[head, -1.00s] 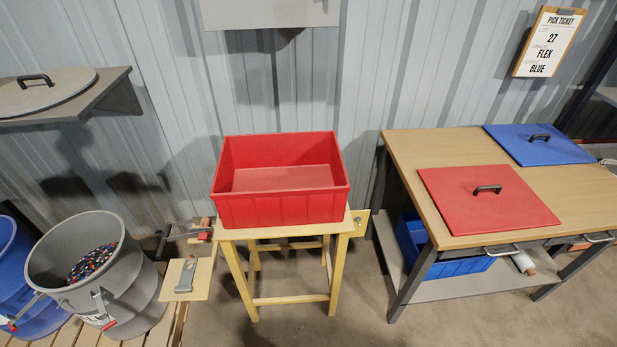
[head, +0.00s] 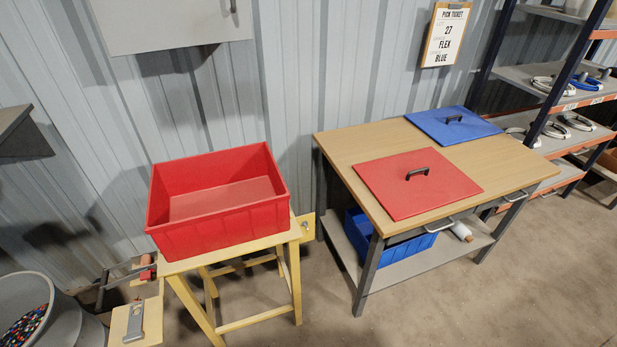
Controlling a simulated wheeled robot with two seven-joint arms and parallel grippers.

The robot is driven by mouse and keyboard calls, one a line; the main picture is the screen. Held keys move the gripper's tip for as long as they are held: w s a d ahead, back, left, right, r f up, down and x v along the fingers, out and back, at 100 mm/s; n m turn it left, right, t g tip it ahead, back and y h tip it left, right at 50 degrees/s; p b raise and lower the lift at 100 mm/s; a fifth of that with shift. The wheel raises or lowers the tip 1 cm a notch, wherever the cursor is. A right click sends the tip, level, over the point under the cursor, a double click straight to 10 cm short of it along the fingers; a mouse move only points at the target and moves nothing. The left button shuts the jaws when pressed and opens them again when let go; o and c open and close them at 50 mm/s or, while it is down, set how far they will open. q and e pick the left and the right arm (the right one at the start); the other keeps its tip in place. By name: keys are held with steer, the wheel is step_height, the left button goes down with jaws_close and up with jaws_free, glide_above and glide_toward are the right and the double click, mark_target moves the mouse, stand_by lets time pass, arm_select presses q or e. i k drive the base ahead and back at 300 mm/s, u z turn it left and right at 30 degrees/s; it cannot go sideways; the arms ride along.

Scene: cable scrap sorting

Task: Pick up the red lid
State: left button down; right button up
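The red lid (head: 402,193) is a flat square panel with a black handle (head: 417,173) on top. It lies on the near part of the wooden tabletop (head: 345,146), with the handle facing up. The blue lid (head: 440,127) lies behind it to the right on the same top. An open red crate (head: 222,222) stands on a small wooden stand (head: 257,244) left of the table and looks empty. Neither of my grippers is in the head view.
A blue crate (head: 405,243) and a roll (head: 462,232) sit on the table's lower shelf. A rack (head: 528,77) with cable coils stands at the right. A grey bucket (head: 62,309) is at lower left. The floor before the table is clear.

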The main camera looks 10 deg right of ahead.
mark_target(407, 184)
steer(key=z, duration=2.25)
steer(key=i, duration=4)
steer(key=u, duration=3.35)
